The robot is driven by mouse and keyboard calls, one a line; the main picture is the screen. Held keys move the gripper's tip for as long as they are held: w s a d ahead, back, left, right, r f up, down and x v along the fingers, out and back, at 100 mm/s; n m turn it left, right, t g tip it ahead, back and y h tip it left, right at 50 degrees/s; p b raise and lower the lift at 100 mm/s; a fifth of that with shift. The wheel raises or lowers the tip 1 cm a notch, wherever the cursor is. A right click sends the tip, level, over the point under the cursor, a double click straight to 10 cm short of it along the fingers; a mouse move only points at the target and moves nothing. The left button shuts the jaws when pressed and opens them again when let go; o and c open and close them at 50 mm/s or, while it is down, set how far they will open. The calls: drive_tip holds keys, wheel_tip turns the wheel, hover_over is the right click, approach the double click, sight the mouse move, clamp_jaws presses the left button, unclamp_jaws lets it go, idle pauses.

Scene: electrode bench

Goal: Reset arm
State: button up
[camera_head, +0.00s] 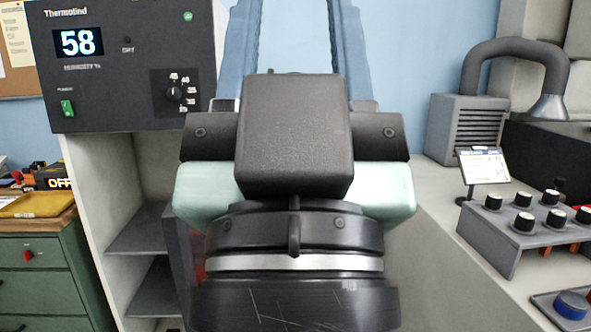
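My gripper (296,30) fills the middle of the view, seen from behind. Its pale green body (390,190) sits on a black wrist with a silver ring. Two long blue-grey fingers run up out of the top edge, wide apart, with only blue wall showing between them. Their tips are outside the frame. A black box (295,135) on the gripper covers the base of the fingers. I see nothing held between the visible parts of the fingers.
A humidity unit (130,60) reading 58 stands on a grey shelf cabinet (105,180) at left. A green drawer unit (40,285) with a yellow tray (38,204) is farther left. At right, a bench (410,170) carries a knob panel (525,225), a card stand (483,165) and a hose extractor (470,120).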

wheel_tip(320, 180, up, 16)
drive_tip(key=p, duration=1.3)
drive_tip(key=shift+f, duration=0.2)
